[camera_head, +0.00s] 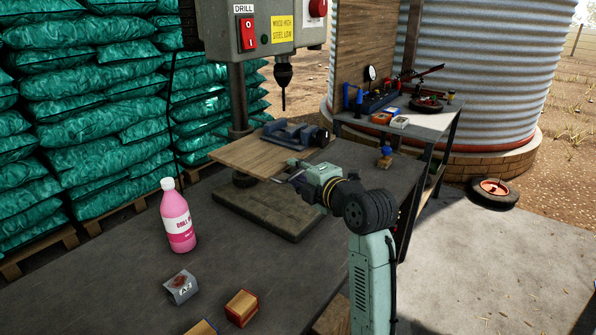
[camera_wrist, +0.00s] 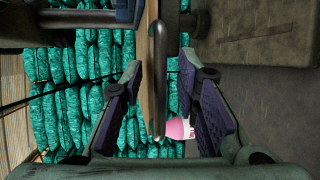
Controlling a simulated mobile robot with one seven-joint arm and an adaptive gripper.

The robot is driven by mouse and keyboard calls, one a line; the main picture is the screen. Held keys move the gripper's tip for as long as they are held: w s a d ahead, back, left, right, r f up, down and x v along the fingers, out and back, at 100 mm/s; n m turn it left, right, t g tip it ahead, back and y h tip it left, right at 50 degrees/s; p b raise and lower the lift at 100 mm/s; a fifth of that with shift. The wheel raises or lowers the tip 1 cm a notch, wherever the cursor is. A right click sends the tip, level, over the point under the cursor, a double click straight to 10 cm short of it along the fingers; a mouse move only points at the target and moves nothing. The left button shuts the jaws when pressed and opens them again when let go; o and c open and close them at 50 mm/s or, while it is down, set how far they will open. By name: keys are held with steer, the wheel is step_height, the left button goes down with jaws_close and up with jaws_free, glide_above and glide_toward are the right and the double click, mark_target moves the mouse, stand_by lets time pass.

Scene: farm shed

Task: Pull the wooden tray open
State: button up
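The wooden tray (camera_head: 252,150) is a flat brown board on the drill press, under the drill bit, with a vice on top. In the wrist view its wooden edge (camera_wrist: 147,85) is seen nearly edge-on, with a grey metal bar handle (camera_wrist: 159,60) along it. My gripper (camera_head: 291,174) is at the tray's near right edge. In the wrist view my gripper (camera_wrist: 160,85) is open, with one finger on each side of the handle and visible gaps between. Contact with the handle cannot be seen in the head view.
A blue-grey vice (camera_head: 295,135) sits on the tray. A pink bottle (camera_head: 178,218), a grey container (camera_head: 181,287) and a small box (camera_head: 241,307) stand on the dark bench (camera_head: 120,275). The drill press base (camera_head: 270,212) lies below. A small blue-topped item (camera_head: 385,157) stands behind my arm.

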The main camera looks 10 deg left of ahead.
jaws_close()
stand_by(0.3)
stand_by(0.6)
